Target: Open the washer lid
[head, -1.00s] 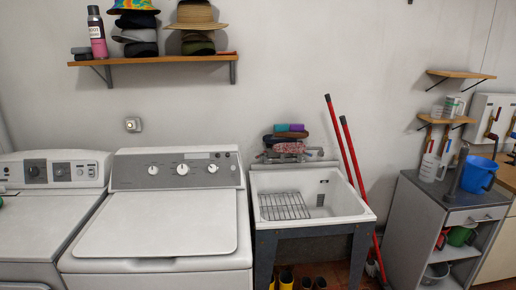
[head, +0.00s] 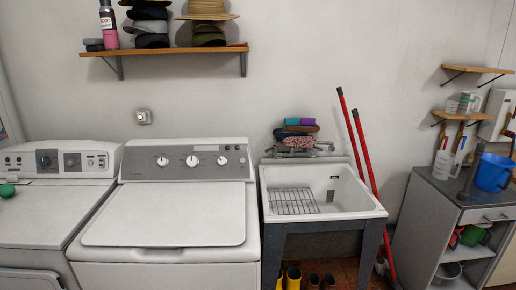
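The washer (head: 165,270) is a white top-loading machine left of the utility tub. Its lid (head: 168,215) is white with rounded front corners and lies shut, flat on the top. A grey control panel (head: 190,161) with several white knobs stands along its back. A second white machine (head: 45,215) with a grey-and-white panel is at the left edge. Neither of my grippers shows in the head view.
The utility tub (head: 376,213) with a wire rack stands right of the washer. Red-handled tools (head: 362,150) lean on the wall behind it. A grey cabinet (head: 430,215) is at the right. A wall shelf (head: 165,51) with hats hangs above the washer. A green round object (head: 7,190) lies on the left machine.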

